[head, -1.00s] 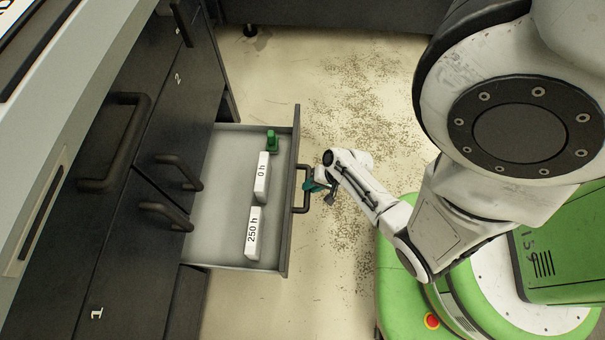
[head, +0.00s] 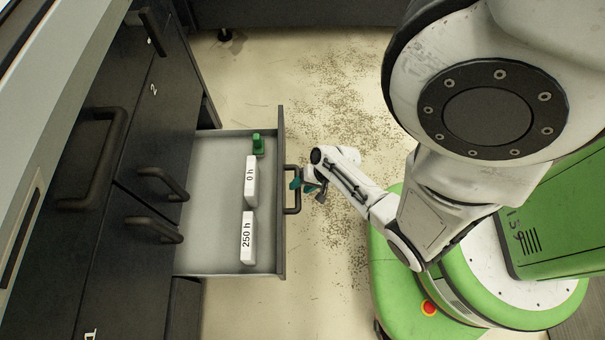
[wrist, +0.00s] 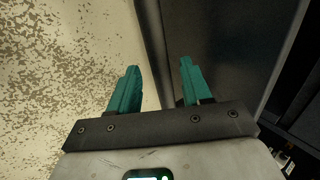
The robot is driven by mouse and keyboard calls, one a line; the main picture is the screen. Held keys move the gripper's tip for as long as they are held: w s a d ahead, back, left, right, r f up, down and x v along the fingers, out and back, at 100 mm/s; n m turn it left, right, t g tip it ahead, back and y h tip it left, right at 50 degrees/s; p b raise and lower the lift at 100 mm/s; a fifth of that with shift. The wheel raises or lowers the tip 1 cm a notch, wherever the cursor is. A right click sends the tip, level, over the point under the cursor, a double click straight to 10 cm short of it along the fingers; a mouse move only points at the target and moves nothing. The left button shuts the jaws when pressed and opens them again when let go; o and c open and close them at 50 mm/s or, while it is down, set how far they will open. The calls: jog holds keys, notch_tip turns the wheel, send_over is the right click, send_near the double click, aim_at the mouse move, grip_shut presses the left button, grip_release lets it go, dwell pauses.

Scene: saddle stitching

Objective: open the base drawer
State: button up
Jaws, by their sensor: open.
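The base drawer (head: 205,190) stands pulled out of the dark cabinet, its pale grey inside in view. Its dark front (head: 281,240) carries a black bar handle (head: 292,208) on the outer face. My gripper (head: 303,186) is open at the handle, its teal fingers on the handle's outer side and partly overlapping it in the picture. In the wrist view the two teal fingers of my gripper (wrist: 158,85) are apart with nothing held between them. A dark panel, seemingly the drawer front (wrist: 215,45), lies beyond the right finger. I cannot tell whether a finger touches the handle.
In the drawer lie two white blocks, marked "0 h" (head: 250,182) and "250 h" (head: 247,238), and a small green object (head: 258,145). Other cabinet handles (head: 160,185) jut out at left. The speckled floor (head: 335,95) beyond the drawer is clear.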

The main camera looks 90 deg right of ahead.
jog(key=p+v, duration=0.4)
jog(key=v, duration=0.6)
jog(key=shift+s+r, duration=0.2)
jog(key=shift+r, duration=0.15)
